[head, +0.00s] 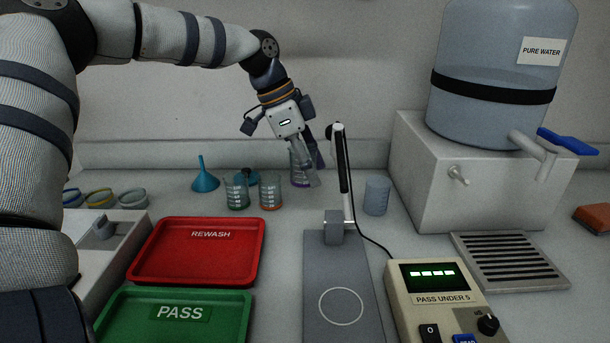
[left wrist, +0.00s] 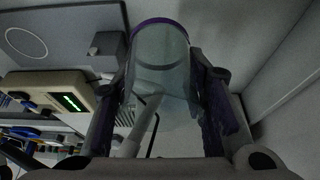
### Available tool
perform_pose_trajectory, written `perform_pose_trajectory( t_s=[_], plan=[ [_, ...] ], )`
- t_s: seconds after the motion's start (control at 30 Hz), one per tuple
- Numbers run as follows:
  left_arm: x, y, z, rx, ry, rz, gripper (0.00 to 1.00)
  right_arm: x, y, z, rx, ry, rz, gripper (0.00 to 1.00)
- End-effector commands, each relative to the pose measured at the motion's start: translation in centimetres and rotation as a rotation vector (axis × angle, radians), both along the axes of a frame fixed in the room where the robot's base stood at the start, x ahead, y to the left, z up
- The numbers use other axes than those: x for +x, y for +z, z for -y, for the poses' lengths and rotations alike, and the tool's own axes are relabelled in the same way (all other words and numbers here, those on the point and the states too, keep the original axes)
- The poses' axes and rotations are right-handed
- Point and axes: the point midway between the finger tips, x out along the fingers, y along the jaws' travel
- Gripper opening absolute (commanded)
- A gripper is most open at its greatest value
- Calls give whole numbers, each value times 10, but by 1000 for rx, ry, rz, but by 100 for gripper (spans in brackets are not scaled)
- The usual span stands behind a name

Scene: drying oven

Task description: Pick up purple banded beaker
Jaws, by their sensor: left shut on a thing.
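In the head view the beaker (head: 298,175) shows partly behind the fingers of the left gripper (head: 310,165), at the back of the bench. I cannot tell whether its base touches the bench. My right gripper is not in view.
A green-marked beaker (head: 237,194) and an orange-marked beaker (head: 270,192) stand just left. A blue funnel (head: 205,180) is further left. The probe stand (head: 344,185) and a grey-blue cup (head: 377,195) are to the right. Red (head: 150,277) and green (head: 112,296) trays lie in front.

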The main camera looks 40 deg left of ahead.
Motion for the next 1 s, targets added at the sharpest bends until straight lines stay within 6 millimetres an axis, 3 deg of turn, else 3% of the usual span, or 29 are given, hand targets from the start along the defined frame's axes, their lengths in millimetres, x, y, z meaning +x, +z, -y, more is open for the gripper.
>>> perform_pose_trajectory(
  t_s=[0.03,0.5,1.0],
  plan=[
    [-5,11,4,1,-1,8,9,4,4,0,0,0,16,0],
    [-53,30,47,-7,-4,-5,9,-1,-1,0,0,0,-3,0],
    [-70,42,61,1,1,-2,9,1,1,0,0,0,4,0]
  ],
)
